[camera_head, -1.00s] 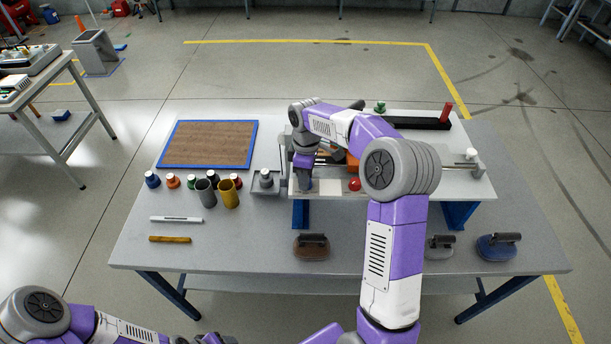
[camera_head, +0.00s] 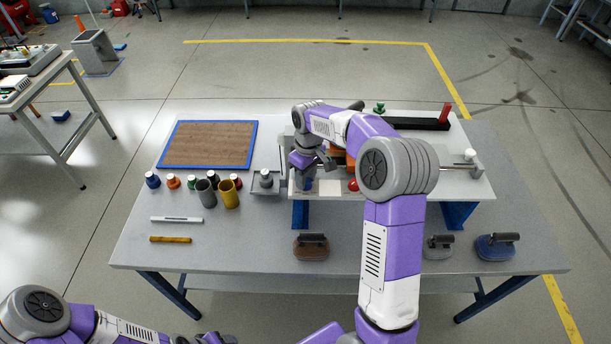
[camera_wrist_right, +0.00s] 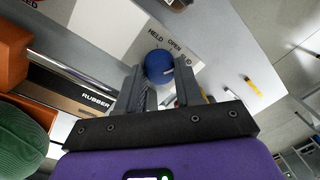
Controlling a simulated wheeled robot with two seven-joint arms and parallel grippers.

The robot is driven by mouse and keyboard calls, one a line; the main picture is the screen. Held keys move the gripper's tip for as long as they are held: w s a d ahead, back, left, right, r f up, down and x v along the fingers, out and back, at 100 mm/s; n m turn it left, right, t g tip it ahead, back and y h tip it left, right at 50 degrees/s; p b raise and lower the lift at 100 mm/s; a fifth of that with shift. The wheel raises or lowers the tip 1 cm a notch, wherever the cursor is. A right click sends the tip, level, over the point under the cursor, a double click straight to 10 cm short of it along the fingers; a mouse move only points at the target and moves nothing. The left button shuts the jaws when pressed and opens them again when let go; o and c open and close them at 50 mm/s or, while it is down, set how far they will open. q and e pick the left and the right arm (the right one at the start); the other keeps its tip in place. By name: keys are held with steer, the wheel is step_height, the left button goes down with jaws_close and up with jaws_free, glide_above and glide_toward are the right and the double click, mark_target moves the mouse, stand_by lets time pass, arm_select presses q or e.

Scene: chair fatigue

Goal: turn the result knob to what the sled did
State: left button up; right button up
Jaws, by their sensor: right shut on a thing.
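The result knob (camera_wrist_right: 158,66) is round and blue, with a small white mark on its right side in the right wrist view. It sits on a pale label plate (camera_wrist_right: 187,52) with the words HELD and OPEN partly readable. My right gripper (camera_wrist_right: 164,80) is shut on the knob, one finger at each side. In the head view my right gripper (camera_head: 306,183) is at the left end of the white bench rig and hides the knob. An orange block (camera_wrist_right: 12,52), perhaps the sled, is at the wrist view's left. My left gripper (camera_head: 215,339) is cut by the bottom edge.
The white rig board (camera_head: 400,182) carries a red button (camera_head: 353,185) and a black bar (camera_head: 420,123). Small bottles, two cups (camera_head: 229,194) and a blue-edged wooden board (camera_head: 208,145) are left of it. Handled blocks (camera_head: 312,247) stand along the front.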

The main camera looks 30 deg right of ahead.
mark_target(308, 179)
steer(key=shift+m, duration=1.5)
steer(key=o, duration=1)
steer(key=shift+o, duration=0.2)
steer(key=r, duration=0.7)
steer(key=shift+d+r, duration=0.3)
